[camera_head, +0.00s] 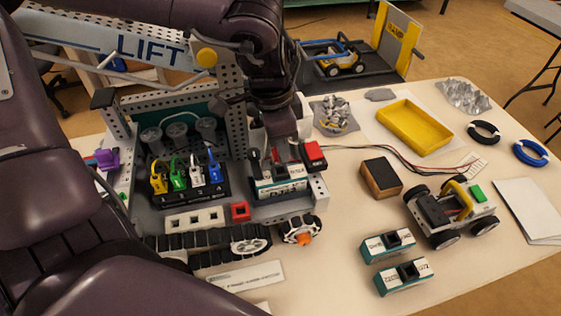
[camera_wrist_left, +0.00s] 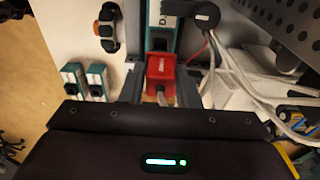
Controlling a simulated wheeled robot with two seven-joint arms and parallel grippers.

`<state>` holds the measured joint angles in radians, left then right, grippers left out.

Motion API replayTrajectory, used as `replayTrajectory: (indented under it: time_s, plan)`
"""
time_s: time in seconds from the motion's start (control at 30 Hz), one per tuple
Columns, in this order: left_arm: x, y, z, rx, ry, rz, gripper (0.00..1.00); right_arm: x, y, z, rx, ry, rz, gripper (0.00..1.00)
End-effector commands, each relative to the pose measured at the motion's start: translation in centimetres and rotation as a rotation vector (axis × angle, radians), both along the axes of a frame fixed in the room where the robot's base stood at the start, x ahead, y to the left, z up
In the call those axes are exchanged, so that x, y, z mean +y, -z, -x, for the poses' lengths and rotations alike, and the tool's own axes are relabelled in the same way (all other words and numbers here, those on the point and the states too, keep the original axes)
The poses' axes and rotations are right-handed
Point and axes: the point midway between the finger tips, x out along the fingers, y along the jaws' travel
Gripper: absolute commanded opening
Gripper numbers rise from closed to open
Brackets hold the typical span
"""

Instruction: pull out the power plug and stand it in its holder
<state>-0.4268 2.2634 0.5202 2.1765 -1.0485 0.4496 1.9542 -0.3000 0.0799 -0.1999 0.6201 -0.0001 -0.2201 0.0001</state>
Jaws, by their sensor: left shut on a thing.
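The red power plug (camera_head: 315,154) is at the right end of the white and teal battery (camera_head: 280,186) on the small robot's grey chassis. In the left wrist view the red plug (camera_wrist_left: 161,67) sits between the two dark fingers, its cable coming off towards me. My left gripper (camera_wrist_left: 160,83) is shut on it. In the head view my left gripper (camera_head: 291,148) reaches down from above and hides part of the plug. The plug looks close against the battery; I cannot tell how deep it sits. A small red open-topped block (camera_head: 240,211), apparently the holder, stands at the chassis front.
Coloured plugs in a black numbered rack (camera_head: 188,186) stand left of the battery. Two spare batteries (camera_head: 403,276), a wheeled car (camera_head: 450,218) and a brown-sided block (camera_head: 381,178) are on the right. Loose wires (camera_head: 400,153) cross the table. A yellow tray (camera_head: 408,127) lies behind.

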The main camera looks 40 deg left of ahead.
Motion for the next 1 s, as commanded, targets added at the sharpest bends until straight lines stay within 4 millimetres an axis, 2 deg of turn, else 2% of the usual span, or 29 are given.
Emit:
replayTrajectory:
  time_s: [0.33, 0.7, 1.0]
  plan:
    - [0.0, -0.2, 0.0, -0.001, 0.0, -0.001, 0.0, 0.0, -0.1, 0.0, 0.0, 0.0, 0.0, 0.36]
    - [0.0, -2.0, 0.0, -0.002, 0.0, -0.001, 0.0, 0.0, -1.2, 0.0, 0.0, 0.0, 0.0, 0.36]
    - [0.0, -2.0, 0.0, -0.001, 0.0, -0.001, 0.0, -0.1, -1.2, 0.0, 0.0, -0.001, 0.001, 0.36]
